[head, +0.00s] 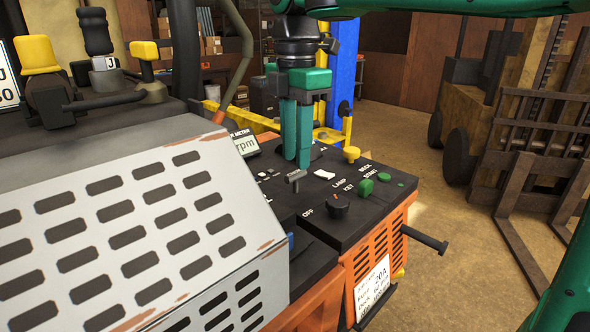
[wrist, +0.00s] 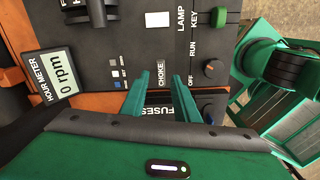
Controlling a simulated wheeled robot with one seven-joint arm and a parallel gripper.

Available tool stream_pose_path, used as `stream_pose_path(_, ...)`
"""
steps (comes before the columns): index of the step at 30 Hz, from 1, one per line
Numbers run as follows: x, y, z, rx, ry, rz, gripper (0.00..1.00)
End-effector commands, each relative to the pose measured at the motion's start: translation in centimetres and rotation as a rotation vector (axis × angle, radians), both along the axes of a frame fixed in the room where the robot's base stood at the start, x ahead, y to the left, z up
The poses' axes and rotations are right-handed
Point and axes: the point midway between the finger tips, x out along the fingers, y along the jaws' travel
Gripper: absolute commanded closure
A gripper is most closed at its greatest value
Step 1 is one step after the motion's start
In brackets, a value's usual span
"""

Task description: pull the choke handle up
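A small grey T-shaped handle (head: 296,177) stands on the black control panel (head: 262,190) in the head view, and I take it to be the choke handle. In the wrist view the word CHOKE shows on a small grey piece (wrist: 160,73) between and just beyond my fingertips. My gripper (head: 297,163) points down over the panel, close to the T-handle. In the wrist view my gripper (wrist: 160,87) has its two green fingers apart, with nothing held between them. I cannot tell whether a finger touches the handle.
A key knob (head: 337,205) and a white lamp switch (head: 325,174) sit near the handle, with green buttons (head: 366,187) and a yellow knob (head: 351,154) farther right. A slotted grey cover (head: 140,225) rises at left. A forklift (head: 520,140) stands at right; floor between is clear.

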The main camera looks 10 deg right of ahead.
Motion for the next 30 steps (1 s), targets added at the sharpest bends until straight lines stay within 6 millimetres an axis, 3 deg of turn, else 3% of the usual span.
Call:
stream_pose_path(3, -0.1, 0.0, -2.0, -0.002, 0.002, 0.001, 0.72)
stream_pose_path(9, 0.0, 0.0, -4.1, -0.001, 0.001, 0.000, 0.72)
stream_pose_path(21, 0.0, 0.0, -4.7, -0.001, -0.001, -0.001, 0.72)
stream_pose_path(25, 0.0, 0.0, -4.7, -0.001, -0.001, -0.001, 1.00)
stream_pose_path(30, 0.0, 0.0, -4.5, 0.001, -0.003, -0.002, 1.00)
